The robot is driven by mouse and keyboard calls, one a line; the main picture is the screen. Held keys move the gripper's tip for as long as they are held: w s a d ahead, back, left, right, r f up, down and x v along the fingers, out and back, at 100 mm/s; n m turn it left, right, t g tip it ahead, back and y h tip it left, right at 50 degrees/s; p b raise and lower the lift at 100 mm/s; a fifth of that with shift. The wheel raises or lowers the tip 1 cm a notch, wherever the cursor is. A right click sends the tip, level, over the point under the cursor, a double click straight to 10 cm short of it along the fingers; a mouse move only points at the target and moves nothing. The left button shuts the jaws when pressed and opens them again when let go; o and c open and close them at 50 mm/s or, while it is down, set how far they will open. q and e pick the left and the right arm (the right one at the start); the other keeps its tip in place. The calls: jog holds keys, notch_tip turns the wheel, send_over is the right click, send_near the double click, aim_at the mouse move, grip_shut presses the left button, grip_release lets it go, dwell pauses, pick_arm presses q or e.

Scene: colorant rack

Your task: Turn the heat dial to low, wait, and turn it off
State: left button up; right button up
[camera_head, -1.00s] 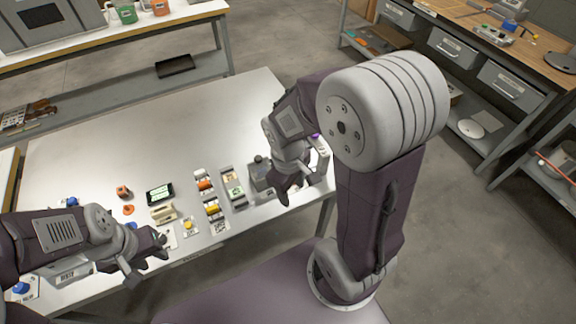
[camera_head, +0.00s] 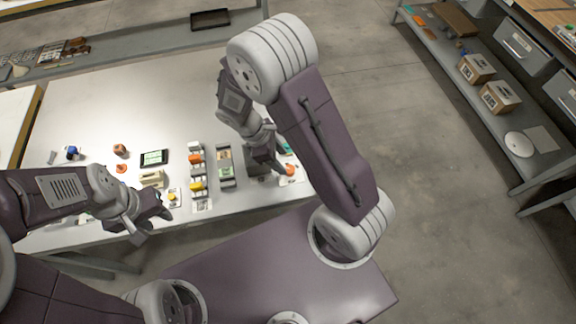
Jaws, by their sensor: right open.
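A metal worktable (camera_head: 120,105) carries a row of small items along its near edge. My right gripper (camera_head: 275,172) is open and points down over the right end of this row, covering part of what stands there. An orange knob-like part (camera_head: 291,170) on a white base shows just right of it. I cannot tell whether this is the heat dial; no dial marking is readable. My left gripper (camera_head: 156,228) is open and empty at the table's near edge, close to a small yellow knob (camera_head: 172,195) on a card.
A dark-screened device (camera_head: 154,158), a beige box (camera_head: 152,178) and two racks with coloured blocks (camera_head: 197,185) (camera_head: 225,170) stand between the grippers. Shelves with cartons (camera_head: 498,97) stand at the right across open floor.

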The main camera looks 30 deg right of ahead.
aim_at(289, 169)
jog(key=x, duration=0.5)
jog(key=shift+b, duration=0.3)
jog(key=shift+f, duration=0.35)
jog(key=shift+d+f, duration=0.15)
jog(key=shift+d, duration=0.1)
grip_shut()
